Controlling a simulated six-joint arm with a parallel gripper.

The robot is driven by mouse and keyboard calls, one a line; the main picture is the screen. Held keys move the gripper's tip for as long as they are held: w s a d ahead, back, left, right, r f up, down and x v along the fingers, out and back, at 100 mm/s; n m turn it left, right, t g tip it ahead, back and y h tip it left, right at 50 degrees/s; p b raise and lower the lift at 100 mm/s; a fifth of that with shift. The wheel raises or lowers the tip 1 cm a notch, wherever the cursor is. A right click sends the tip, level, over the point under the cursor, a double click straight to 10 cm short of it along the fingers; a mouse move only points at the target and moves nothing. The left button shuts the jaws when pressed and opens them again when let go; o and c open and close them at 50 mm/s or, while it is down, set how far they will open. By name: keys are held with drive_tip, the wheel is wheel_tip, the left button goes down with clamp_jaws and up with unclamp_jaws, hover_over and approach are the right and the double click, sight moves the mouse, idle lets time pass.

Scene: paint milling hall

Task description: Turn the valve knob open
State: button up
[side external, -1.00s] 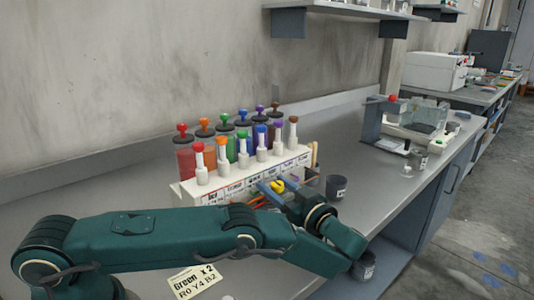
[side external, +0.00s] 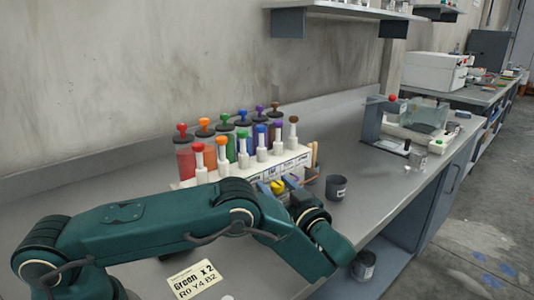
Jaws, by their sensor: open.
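My gripper (side external: 279,186) is in front of the right half of the white rack (side external: 238,172), partly hidden by my own wrist. Its blue-grey fingers are apart, and a small yellow piece (side external: 277,187) shows between them. I cannot tell whether this piece is the valve knob or whether the fingers touch it. White valve-like fittings with coloured tops stand along the rack, including red (side external: 198,148), orange (side external: 222,141), green (side external: 243,133) and brown (side external: 293,119). No knob's open or closed position can be read.
Coloured bottles with black lids, such as the red one (side external: 185,160), stand behind the rack. A dark cup (side external: 336,187) is just right of my gripper. A card (side external: 193,279) reading "Green x2" lies in front. A stand with a red knob (side external: 393,98) is further back.

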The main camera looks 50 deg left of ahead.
drive_tip(key=shift+m+t, duration=0.5)
drive_tip(key=shift+t, duration=0.1)
